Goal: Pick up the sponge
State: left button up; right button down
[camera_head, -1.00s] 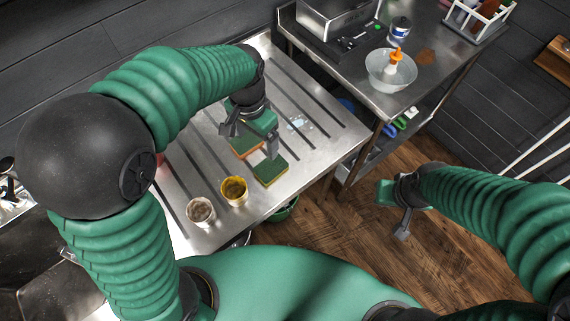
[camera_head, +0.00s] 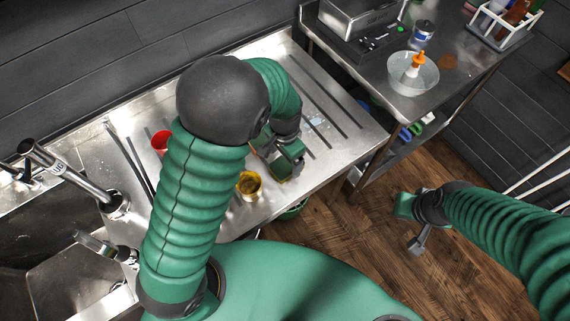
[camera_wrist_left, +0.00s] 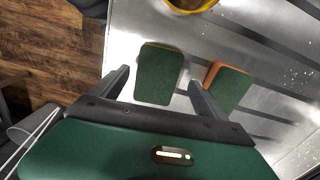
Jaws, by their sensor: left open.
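My left gripper (camera_head: 287,160) is open, low over the steel drainboard. In the left wrist view its two fingers (camera_wrist_left: 159,79) stand either side of a green sponge with a yellowish edge (camera_wrist_left: 156,70); I cannot tell whether they touch it. A second green sponge with an orange edge (camera_wrist_left: 229,88) lies beside it, just outside the finger on the right. In the head view my left arm and gripper mostly hide both sponges. My right gripper (camera_head: 414,224) hangs over the wooden floor, away from the sponges; its opening is unclear.
The drainboard (camera_head: 345,160) holds a yellow cup (camera_head: 249,186) and a red cup (camera_head: 161,142). A sink with a tap (camera_head: 75,177) is at the left. A side table (camera_head: 447,72) at the right bears a bowl with an orange-capped bottle (camera_head: 414,68).

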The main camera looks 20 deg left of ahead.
pick_arm(q)
jog(key=shift+f, duration=0.85)
jog(key=shift+w+d+f, duration=0.1)
jog(key=shift+d+f, duration=0.1)
jog(key=shift+f, duration=0.05)
jog(key=shift+d, duration=0.25)
jog(key=c, duration=0.4)
jog(key=shift+a, duration=0.2)
jog(key=c, duration=1)
jog(key=shift+d+r, duration=0.1)
jog(key=shift+r, duration=0.1)
